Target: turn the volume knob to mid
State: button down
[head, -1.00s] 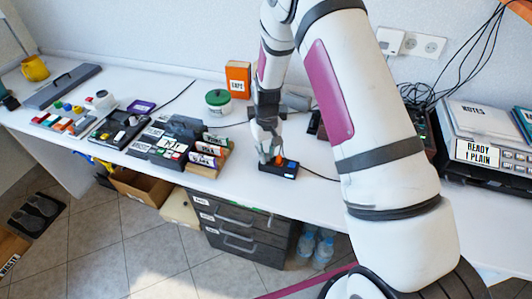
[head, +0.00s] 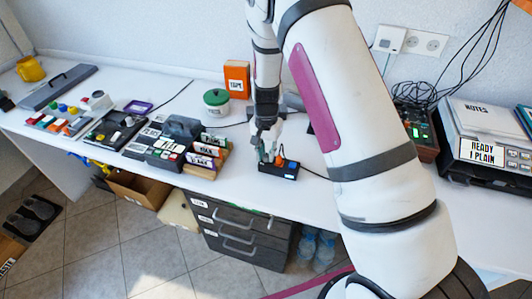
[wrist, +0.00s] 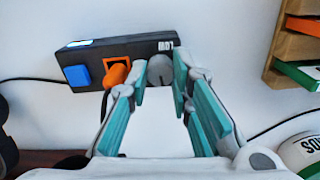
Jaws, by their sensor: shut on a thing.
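A small black box (head: 279,170) lies on the white desk below my gripper (head: 268,152). In the wrist view the box (wrist: 110,58) carries a blue square button (wrist: 76,75), an orange lever-like part (wrist: 117,75) and a round grey knob (wrist: 160,71) at its right end. An upside-down label that seems to read LOW (wrist: 166,46) sits beside the knob. My gripper (wrist: 160,78) has its teal-padded fingers on both sides of the grey knob, shut on it. The fingers hide part of the knob, and I cannot read its pointer clearly.
A green-lidded jar (head: 216,103) and an orange box (head: 237,77) stand behind the black box. A card rack (head: 207,158) is to its left. A mixer-like panel with lit buttons (head: 417,130) is to the right. A dark cable runs from the box across the desk.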

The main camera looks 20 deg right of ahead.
jog(key=shift+m, duration=0.5)
jog(key=c, duration=1.4)
grip_release()
